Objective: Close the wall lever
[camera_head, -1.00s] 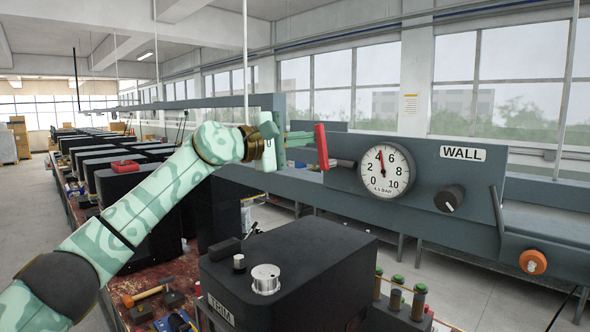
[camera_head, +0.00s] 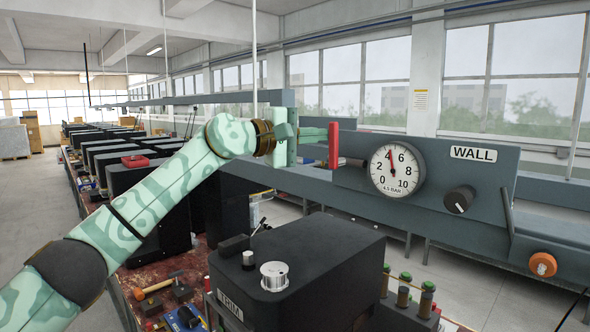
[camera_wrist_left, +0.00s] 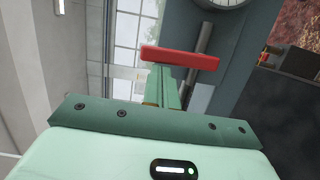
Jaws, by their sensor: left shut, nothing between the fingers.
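The wall lever is a red bar handle (camera_head: 333,146) on a short dark shaft, left of the gauge on the grey panel with the WALL label (camera_head: 473,153). It stands about upright in the head view. My left gripper (camera_head: 322,135) is shut and empty, its fingertips at the handle's left side. In the left wrist view, the red handle (camera_wrist_left: 180,58) lies across just beyond the shut fingertips (camera_wrist_left: 160,70). They appear to touch it or nearly so; I cannot tell which. My right gripper is not in view.
A round gauge (camera_head: 397,168) reads about 4; a black knob (camera_head: 458,199) and an orange knob (camera_head: 543,264) sit to its right. A black TRIM machine (camera_head: 300,262) stands below the panel. Hand tools lie on the red bench, including a hammer (camera_head: 154,287).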

